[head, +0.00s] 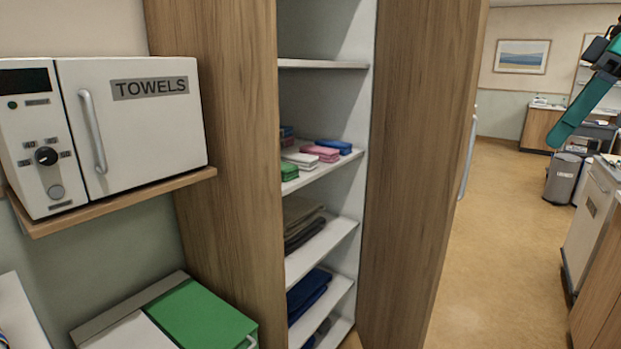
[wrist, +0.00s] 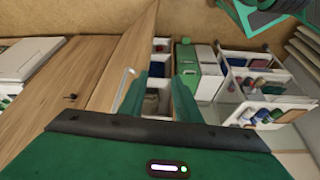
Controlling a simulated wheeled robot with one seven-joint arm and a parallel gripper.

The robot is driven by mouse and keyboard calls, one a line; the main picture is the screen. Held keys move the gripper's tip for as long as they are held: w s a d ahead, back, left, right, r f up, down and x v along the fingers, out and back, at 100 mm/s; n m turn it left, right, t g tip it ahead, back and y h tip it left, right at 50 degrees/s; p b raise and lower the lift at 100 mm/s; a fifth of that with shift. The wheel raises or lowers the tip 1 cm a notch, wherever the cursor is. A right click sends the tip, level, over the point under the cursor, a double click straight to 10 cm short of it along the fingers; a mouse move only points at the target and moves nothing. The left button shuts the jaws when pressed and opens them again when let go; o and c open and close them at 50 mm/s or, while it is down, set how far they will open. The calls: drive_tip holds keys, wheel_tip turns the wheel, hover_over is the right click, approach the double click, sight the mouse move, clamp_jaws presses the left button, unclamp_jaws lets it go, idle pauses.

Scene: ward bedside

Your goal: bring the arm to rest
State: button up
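My gripper (wrist: 160,82) shows in the wrist view with its two green fingers apart. The gap between them is empty, and shelves and drawers show beyond it. In the head view only a teal piece of my arm (head: 588,108) shows at the upper right edge, raised in the air. The rest of the arm is out of that view. I see nothing held and no contact with anything.
A tall wooden cabinet (head: 425,150) stands open, with folded cloths on its shelves. A white towel warmer (head: 150,135) sits on a wall shelf at left. A green-lidded box (head: 205,318) is below. A grey bin (head: 562,178) stands at right. The floor (head: 500,240) between is clear.

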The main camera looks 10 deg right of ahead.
drive_tip(key=s+a+f+m+g, duration=0.15)
drive_tip(key=a+f+m, duration=0.25)
drive_tip(key=f, duration=0.4)
drive_tip(key=s+a+f+m+t, duration=0.1)
drive_tip(key=s+a+f+m, duration=0.1)
drive_tip(key=a+f+m, duration=0.45)
drive_tip(key=s+d+f+m+g+h, duration=0.1)
drive_tip(key=s+f, duration=0.4)
drive_tip(key=f, duration=0.5)
drive_tip(key=s+d+f+m+g+h, duration=0.1)
drive_tip(key=s+d+f+m+g, duration=0.1)
drive_tip(key=s+f, duration=0.4)
wheel_tip(320, 180, down, 4)
drive_tip(key=shift+s+r+m+h, duration=0.1)
drive_tip(key=shift+s+m+h, duration=0.1)
drive_tip(key=shift+m+h, duration=0.3)
drive_tip(key=shift+s, duration=0.1)
